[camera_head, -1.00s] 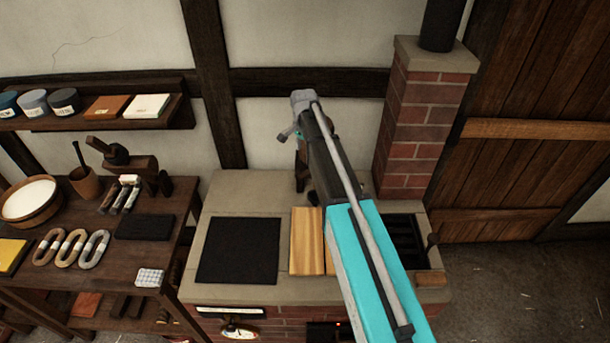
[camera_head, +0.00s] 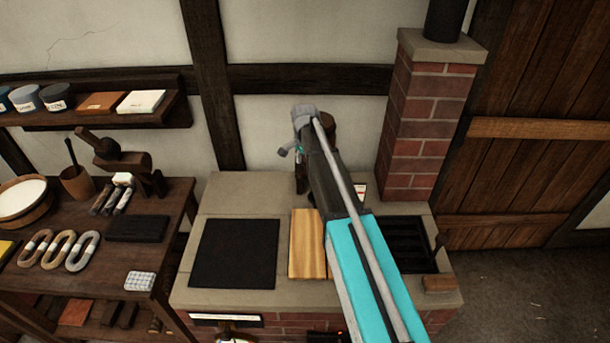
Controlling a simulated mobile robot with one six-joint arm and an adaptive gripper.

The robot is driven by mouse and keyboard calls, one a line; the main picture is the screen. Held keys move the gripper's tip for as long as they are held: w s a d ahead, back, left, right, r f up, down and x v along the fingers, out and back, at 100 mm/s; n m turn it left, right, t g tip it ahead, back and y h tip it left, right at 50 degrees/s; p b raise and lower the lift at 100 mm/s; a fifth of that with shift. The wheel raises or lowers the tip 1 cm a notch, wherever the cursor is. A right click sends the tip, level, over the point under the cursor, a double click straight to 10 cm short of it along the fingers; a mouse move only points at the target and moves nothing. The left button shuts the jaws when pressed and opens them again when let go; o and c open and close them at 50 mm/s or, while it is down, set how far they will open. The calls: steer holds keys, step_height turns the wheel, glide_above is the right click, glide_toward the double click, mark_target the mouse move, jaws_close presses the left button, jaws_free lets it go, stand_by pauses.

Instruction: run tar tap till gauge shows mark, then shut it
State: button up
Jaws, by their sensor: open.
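My gripper (camera_head: 301,174) is above the back of the brick hearth, at the far end of my arm. It is partly hidden by the arm and looks small and dark; it is open. A brown rounded thing (camera_head: 328,122) shows behind my wrist; I cannot tell if it belongs to a tar vessel. A small white and red plate (camera_head: 361,191) shows just right of the arm; I cannot tell if it is the gauge. No tap can be made out. A round dial (camera_head: 236,337) on the hearth front is cut off by the bottom edge, its reading unseen.
The hearth top (camera_head: 235,203) carries a black plate (camera_head: 235,254), a wooden board (camera_head: 307,243) and a dark grate (camera_head: 405,240). A brick chimney (camera_head: 432,120) rises at the back right. A crowded workbench (camera_head: 180,218) stands left. The floor at right is clear.

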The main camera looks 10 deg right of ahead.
mark_target(304, 171)
steer(key=shift+f+b, duration=1.4)
steer(key=shift+f, duration=0.35)
jaws_close()
